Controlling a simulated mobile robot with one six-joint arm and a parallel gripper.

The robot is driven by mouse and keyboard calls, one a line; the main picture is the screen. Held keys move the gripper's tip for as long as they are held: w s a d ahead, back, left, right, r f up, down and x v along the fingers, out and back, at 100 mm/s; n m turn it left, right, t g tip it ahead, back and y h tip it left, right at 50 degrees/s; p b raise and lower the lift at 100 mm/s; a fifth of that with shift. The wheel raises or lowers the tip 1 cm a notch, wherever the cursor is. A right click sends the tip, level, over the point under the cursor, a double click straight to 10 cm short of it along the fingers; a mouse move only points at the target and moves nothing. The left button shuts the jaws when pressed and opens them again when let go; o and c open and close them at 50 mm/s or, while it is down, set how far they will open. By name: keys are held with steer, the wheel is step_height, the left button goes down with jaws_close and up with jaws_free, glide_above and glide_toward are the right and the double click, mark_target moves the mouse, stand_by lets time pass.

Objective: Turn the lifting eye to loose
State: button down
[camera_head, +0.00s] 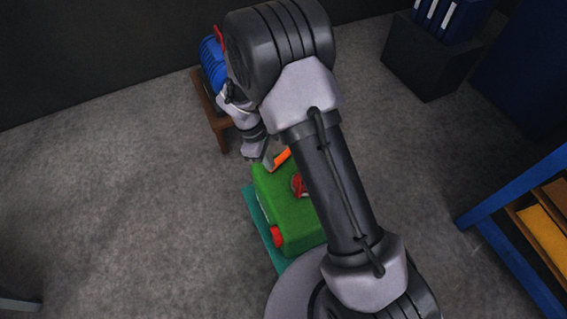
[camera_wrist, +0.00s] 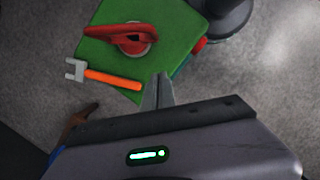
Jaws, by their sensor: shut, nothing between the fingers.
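The lifting eye (camera_wrist: 120,35) is a red part on a round, pale and red seat, on top of the green casting (camera_wrist: 165,15). In the head view the eye (camera_head: 299,185) is partly hidden by my arm, on the green casting (camera_head: 282,212). My gripper (camera_wrist: 160,78) is shut and empty, with its fingertips near the casting's edge in the picture, apart from the eye. In the head view my gripper (camera_head: 267,161) is by the casting's far end. An orange-handled tool (camera_wrist: 113,79) with a grey, forked head lies beside the fingers, over the casting's edge.
The casting stands on a teal base (camera_head: 262,229), with a red part (camera_head: 277,237) at its side. A brown stand (camera_head: 222,132) carrying a blue object (camera_head: 211,62) is behind my wrist. A blue-framed rack (camera_head: 515,255) is at right.

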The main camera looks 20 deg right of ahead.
steer(key=s+d+f+b, duration=0.3)
steer(key=d+f+b, duration=0.2)
steer(key=f, duration=0.4)
steer(key=shift+d+f, duration=0.2)
steer(key=shift+d, duration=0.1)
steer(key=shift+s, duration=0.1)
